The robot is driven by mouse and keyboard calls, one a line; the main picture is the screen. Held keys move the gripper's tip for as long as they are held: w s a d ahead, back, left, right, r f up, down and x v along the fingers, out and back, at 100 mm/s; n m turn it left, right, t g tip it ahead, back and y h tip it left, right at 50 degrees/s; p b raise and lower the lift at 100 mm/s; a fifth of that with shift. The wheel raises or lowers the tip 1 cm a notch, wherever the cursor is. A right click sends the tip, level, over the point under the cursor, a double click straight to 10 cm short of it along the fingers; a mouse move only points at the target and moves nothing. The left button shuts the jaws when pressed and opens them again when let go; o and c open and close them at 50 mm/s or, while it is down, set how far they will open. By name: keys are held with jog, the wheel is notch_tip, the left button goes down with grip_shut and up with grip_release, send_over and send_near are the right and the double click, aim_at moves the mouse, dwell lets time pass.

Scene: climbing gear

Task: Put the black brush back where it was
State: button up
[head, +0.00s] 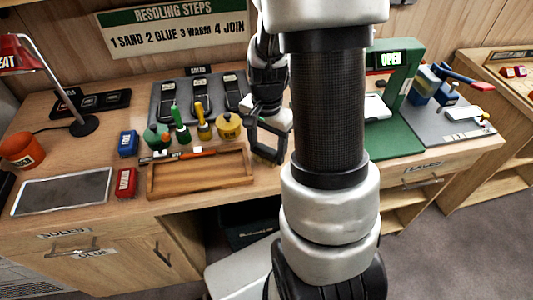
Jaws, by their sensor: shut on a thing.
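My gripper (268,150) is over the front right part of the bench, just right of the wooden tray (200,190). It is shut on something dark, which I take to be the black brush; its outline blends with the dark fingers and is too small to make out. My arm hides part of the bench.
A long thin tool (185,154) lies along the tray's back edge. A blue box (128,143) and red box (125,182) stand left of the tray.

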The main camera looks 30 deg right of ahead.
jog(key=shift+f, duration=1.1)
jog(key=shift+f, duration=0.15)
jog(key=o, duration=0.9)
